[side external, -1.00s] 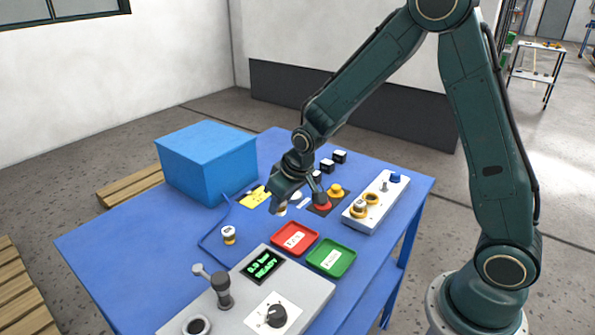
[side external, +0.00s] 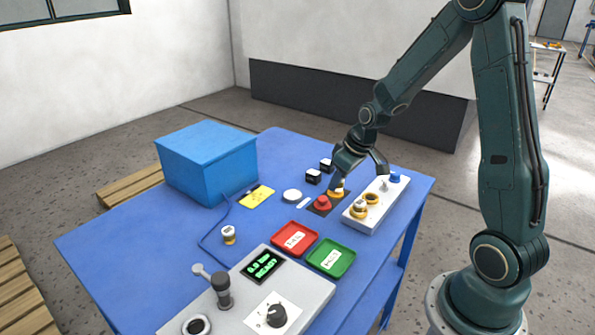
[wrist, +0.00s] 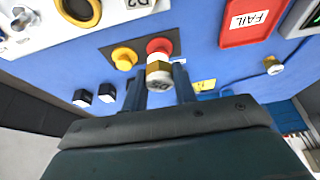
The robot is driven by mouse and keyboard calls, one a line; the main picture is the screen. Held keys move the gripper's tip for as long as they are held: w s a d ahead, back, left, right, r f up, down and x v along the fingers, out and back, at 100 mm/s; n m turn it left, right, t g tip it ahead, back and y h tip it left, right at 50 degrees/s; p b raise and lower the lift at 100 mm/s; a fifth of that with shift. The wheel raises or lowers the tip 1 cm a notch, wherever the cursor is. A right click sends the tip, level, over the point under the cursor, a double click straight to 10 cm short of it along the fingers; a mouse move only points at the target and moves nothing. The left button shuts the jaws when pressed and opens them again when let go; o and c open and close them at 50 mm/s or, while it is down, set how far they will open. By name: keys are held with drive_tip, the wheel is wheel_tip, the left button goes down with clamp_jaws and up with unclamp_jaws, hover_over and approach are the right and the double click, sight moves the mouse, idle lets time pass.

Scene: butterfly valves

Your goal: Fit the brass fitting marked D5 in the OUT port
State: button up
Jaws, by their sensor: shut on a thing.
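My gripper (wrist: 158,88) is shut on a brass and white fitting (wrist: 158,72); its cap has a mark too blurred and upside down to read surely. In the side view my gripper (side external: 360,172) is above the table near the valve block, and the held fitting is hard to make out. The white valve block (side external: 365,220) has an open brass-ringed port (side external: 372,198), seen dark inside in the wrist view (wrist: 77,9). Beside it a brass and white fitting (side external: 358,208) sits in the block. I cannot read which port is OUT.
Red (side external: 322,203) and yellow (wrist: 124,58) buttons sit on a dark plate beside the block. Another fitting (side external: 229,235) stands on the table. Red (side external: 294,239) and green (side external: 331,258) trays, black cubes (side external: 313,176) and a blue box (side external: 207,165) are around.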

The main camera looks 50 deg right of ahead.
drive_tip(key=s+d, duration=0.4)
drive_tip(key=s+d+r, duration=0.1)
drive_tip(key=s+d, duration=0.1)
drive_tip(key=d, duration=0.1)
drive_tip(key=shift+s, duration=0.35)
drive_tip(key=shift+f, duration=0.25)
drive_tip(key=shift+f, duration=1.6)
drive_tip(key=shift+f, duration=0.75)
idle(0.9)
drive_tip(key=shift+s+f, duration=0.1)
drive_tip(key=shift+f, duration=0.3)
idle(0.6)
